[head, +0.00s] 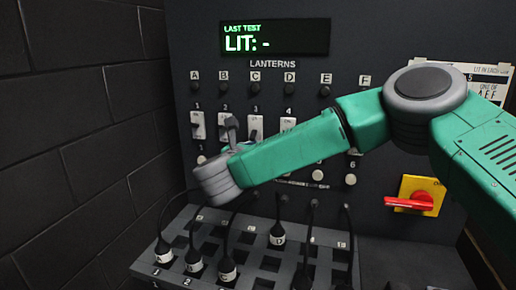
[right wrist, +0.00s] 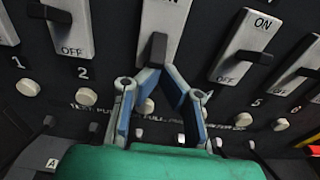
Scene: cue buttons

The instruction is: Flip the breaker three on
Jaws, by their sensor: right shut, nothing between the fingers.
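Breaker three (right wrist: 172,22) is a white plate with a dark lever (right wrist: 157,48) in the right wrist view. The lever sits low on the plate and points down. My right gripper (right wrist: 158,70) has blue fingers shut with their tips together and nothing between them. The tips are right at the lower end of this lever; I cannot tell whether they touch it. In the head view breaker three (head: 256,124) shows just above my right arm, whose wrist hides much of the lower panel. My left gripper is not in view.
Breaker two (right wrist: 74,22) and breaker four (right wrist: 243,45) flank it closely. A row of round buttons (right wrist: 87,96) lies below. A lit display (head: 275,38) reads "LIT: -". A red handle (head: 409,203) is at right. Cables and plugs (head: 228,268) crowd the sloped lower rack.

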